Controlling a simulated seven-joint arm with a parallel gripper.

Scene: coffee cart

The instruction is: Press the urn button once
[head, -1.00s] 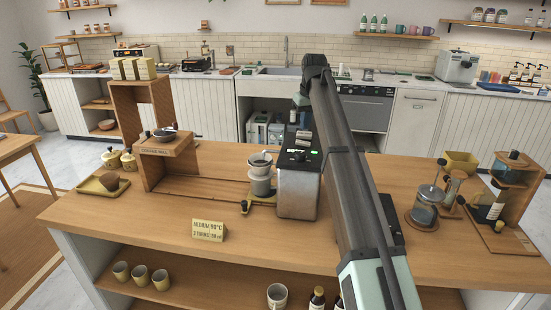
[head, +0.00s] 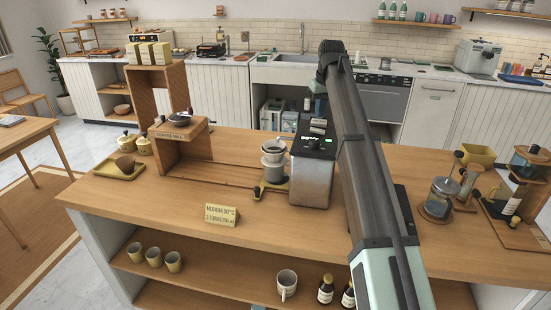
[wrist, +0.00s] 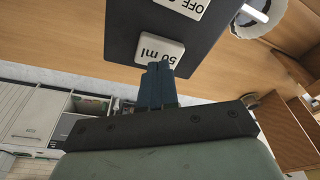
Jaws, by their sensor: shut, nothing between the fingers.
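The urn (head: 311,181) is a metal box with a black top, standing on the wooden counter at the middle. Its dark top panel (wrist: 125,25) fills the upper part of the wrist view. A pale button (wrist: 160,50) on it reads "50 ml" upside down, with part of the label possibly covered. A second white label (wrist: 183,5) reads "OFF" and is cut by the frame edge. My gripper (wrist: 156,68) is shut and empty, its fingertips over the lower edge of the "50 ml" button. Whether they touch it is unclear. In the head view my arm hides the fingertips.
A dripper on a cup (head: 273,160) stands just left of the urn. A coffee mill stand (head: 165,133) is further left, and a small sign (head: 222,214) is in front. A glass press (head: 438,198) stands on the right. The front middle of the counter (head: 280,222) is clear.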

